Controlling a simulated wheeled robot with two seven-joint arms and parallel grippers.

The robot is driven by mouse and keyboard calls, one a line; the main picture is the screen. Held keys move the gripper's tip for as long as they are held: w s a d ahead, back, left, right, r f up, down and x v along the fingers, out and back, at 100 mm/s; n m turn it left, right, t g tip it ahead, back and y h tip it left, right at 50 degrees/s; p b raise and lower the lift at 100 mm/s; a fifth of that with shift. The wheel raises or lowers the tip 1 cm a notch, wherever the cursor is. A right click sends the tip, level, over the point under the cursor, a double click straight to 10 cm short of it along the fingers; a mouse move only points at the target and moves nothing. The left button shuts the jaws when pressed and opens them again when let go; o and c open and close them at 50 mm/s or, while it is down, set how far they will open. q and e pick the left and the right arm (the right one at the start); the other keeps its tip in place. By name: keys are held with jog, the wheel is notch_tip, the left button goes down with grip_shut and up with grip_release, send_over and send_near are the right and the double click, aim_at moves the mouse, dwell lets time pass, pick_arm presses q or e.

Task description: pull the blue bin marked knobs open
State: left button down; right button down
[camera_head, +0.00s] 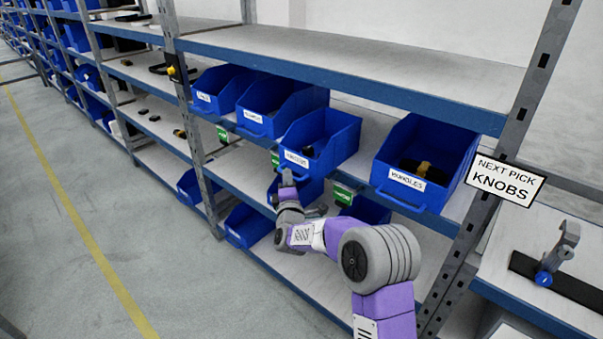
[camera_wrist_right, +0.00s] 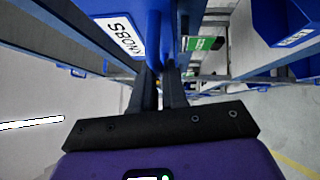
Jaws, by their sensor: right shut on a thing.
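The blue bin marked knobs (camera_head: 335,140) sits on the middle shelf, with its front jutting past the shelf edge. Its white label (camera_head: 297,159) also shows in the right wrist view (camera_wrist_right: 122,36), where it reads KNOBS upside down. A dark thing lies inside the bin. My right gripper (camera_head: 287,178) is just below the label at the bin's front. In the right wrist view its dark fingers (camera_wrist_right: 163,75) are shut on the blue handle, which the fingers mostly hide. My left gripper is not in view.
Two blue bins (camera_head: 270,100) stand to the left and a blue bin with dark and yellow items (camera_head: 435,150) to the right. More blue bins (camera_head: 245,226) are on lower shelves. A NEXT PICK KNOBS sign (camera_head: 506,180) hangs by the right post. The aisle floor (camera_head: 60,230) is clear.

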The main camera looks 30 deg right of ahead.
jog(key=shift+s+a+r, duration=0.15)
jog(key=shift+s+a, duration=0.1)
jog(key=shift+a, duration=0.5)
jog(key=c, duration=1.2)
grip_release()
jog(key=shift+a, duration=0.1)
jog(key=shift+o, duration=0.2)
jog(key=p+v, duration=0.1)
jog(key=v, duration=0.6)
jog(key=shift+s, duration=0.2)
